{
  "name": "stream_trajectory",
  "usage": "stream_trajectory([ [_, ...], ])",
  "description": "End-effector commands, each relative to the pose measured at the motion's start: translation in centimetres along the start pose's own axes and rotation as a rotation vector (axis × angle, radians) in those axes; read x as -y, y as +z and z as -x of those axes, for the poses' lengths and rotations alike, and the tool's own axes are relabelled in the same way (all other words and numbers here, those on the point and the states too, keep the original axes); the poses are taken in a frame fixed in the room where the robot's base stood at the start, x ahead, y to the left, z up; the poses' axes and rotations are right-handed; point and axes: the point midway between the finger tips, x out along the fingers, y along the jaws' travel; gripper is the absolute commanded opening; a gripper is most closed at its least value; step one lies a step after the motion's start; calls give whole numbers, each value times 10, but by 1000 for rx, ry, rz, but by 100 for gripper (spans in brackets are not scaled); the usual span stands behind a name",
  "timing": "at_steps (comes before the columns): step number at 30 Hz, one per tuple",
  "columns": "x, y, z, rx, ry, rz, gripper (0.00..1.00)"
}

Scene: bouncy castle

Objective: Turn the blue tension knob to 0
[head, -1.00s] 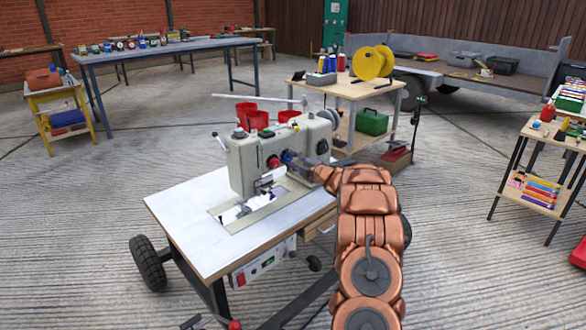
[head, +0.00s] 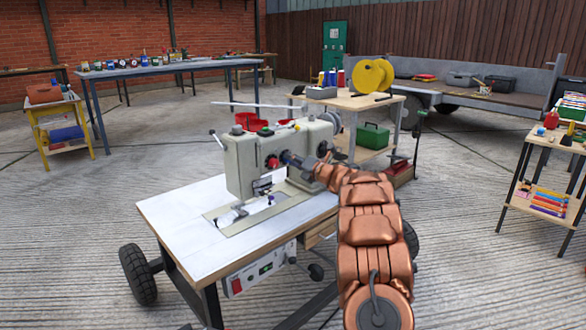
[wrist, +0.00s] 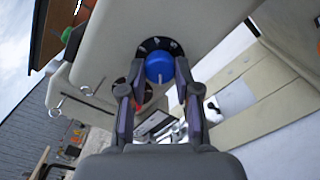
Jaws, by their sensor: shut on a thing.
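The blue tension knob (wrist: 159,68) sits on a black dial plate (wrist: 147,47) with white marks, on the face of the sewing machine. A pale pointer line shows on the knob; the dial figures are too small to read. My gripper (wrist: 160,84) is shut on the knob in the wrist view, one finger on each side. In the head view my gripper (head: 291,160) reaches the front of the cream sewing machine (head: 244,165), and the knob is hidden behind it. A red knob (head: 273,162) is just left of my gripper.
The machine stands on a white-topped wheeled table (head: 178,221). A control box (head: 262,268) hangs under its front edge. A wooden cart (head: 357,102) with a yellow spool (head: 373,75) stands behind. Open paved floor lies left of the table.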

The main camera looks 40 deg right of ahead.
Motion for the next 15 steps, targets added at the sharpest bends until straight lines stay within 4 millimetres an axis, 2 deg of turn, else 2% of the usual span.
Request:
stream_trajectory([
  [15, 1, -2, 0, -4, 0, 112, 0],
])
